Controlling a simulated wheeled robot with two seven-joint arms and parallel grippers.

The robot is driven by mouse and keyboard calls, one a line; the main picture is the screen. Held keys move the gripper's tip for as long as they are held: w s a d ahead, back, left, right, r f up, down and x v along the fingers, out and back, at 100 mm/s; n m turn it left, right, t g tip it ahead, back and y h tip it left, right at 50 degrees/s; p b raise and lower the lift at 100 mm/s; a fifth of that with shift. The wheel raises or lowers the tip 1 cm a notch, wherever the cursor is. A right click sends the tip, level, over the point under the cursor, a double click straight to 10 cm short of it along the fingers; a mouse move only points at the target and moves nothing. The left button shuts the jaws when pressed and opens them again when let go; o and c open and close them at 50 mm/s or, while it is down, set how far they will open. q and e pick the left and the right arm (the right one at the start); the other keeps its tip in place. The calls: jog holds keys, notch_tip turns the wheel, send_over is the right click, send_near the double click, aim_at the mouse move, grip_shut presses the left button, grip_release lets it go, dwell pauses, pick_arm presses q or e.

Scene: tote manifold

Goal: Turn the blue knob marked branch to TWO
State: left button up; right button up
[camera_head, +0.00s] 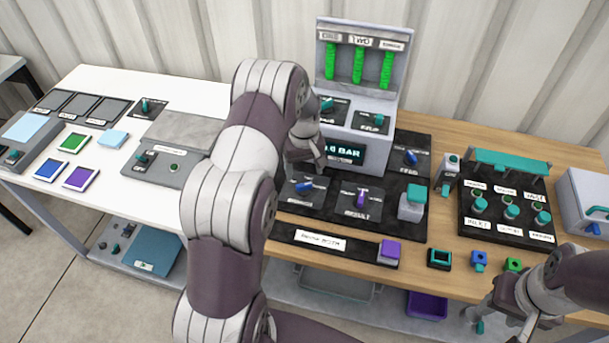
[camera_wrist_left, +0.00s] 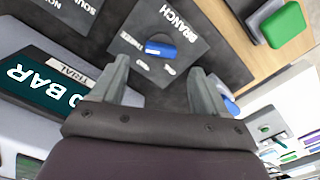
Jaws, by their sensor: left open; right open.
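The blue branch knob (camera_wrist_left: 160,49) sits on a dark plate marked BRANCH in the left wrist view, with THREE and other small labels around it. In the head view the blue knob (camera_head: 304,187) is just in front of the display, partly near my left gripper. I cannot tell surely which label its handle points at. My left gripper (camera_wrist_left: 158,70) is open, its fingers apart on either side below the knob in the picture, not closed on it. In the head view my left gripper (camera_head: 312,163) hangs over the panel. My right gripper (camera_head: 500,326) is open at the lower right.
The pressure display (camera_head: 343,151) rises beside my left gripper. A purple knob (camera_head: 361,199) and a teal-capped block (camera_head: 415,193) stand right of the blue knob. Another blue knob (camera_head: 411,157) lies farther right. My left arm hides part of the panel.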

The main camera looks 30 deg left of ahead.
aim_at(304, 183)
pick_arm(q)
jog(key=f, duration=0.5)
jog(key=shift+w+a+f+p, duration=0.1)
jog(key=shift+w+a+p, duration=0.1)
jog(key=shift+a+p, duration=0.15)
jog(key=shift+s+d+f, duration=0.2)
jog(key=shift+d, duration=0.05)
jog(key=shift+w+a+f, duration=0.1)
jog(key=shift+w, duration=0.05)
jog(key=c, duration=1.1)
jog(key=shift+o, duration=0.2)
